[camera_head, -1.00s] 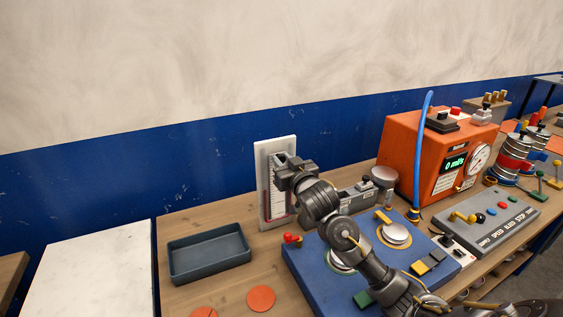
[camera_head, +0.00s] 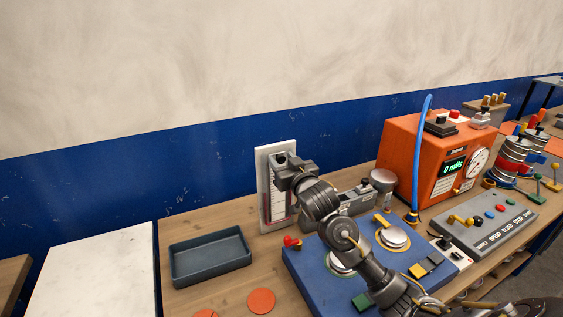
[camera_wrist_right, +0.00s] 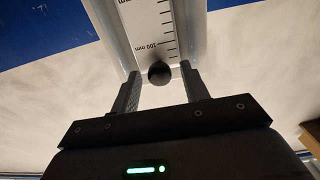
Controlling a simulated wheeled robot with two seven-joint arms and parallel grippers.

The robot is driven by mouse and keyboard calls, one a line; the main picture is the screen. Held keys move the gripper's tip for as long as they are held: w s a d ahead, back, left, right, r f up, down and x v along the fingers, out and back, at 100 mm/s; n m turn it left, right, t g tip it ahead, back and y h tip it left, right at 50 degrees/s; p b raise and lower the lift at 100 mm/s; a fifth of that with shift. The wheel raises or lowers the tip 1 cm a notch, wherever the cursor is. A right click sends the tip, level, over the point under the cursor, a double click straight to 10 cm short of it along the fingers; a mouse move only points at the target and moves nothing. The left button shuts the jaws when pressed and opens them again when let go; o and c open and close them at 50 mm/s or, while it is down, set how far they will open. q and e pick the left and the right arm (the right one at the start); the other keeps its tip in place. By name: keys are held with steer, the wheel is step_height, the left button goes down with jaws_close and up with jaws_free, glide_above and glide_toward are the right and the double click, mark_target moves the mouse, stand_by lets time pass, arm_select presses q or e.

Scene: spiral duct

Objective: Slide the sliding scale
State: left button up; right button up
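The sliding scale is an upright white board (camera_head: 263,201) with a ruled strip, standing at the back of the bench. My right gripper (camera_head: 279,161) is in front of its upper part and hides some of it. In the right wrist view the scale's ruled strip (camera_wrist_right: 151,22) shows a "100 mm" mark. A round black knob (camera_wrist_right: 159,75) sits just below that mark. The two fingers of my right gripper (camera_wrist_right: 161,84) are apart, one on each side of the knob, with visible gaps. My left gripper is not in view.
A blue panel (camera_head: 308,270) with round metal plates lies under my right arm. An empty dark tray (camera_head: 210,256) is at left. An orange box (camera_head: 407,150) with a gauge and a blue hose (camera_head: 420,150) stands at right. A grey button console (camera_head: 487,222) is in front.

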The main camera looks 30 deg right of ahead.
steer(key=shift+s, duration=0.3)
steer(key=s+b, duration=0.3)
steer(key=s, duration=0.7)
steer(key=shift+s+a+b, duration=0.15)
steer(key=shift+a+b, duration=0.15)
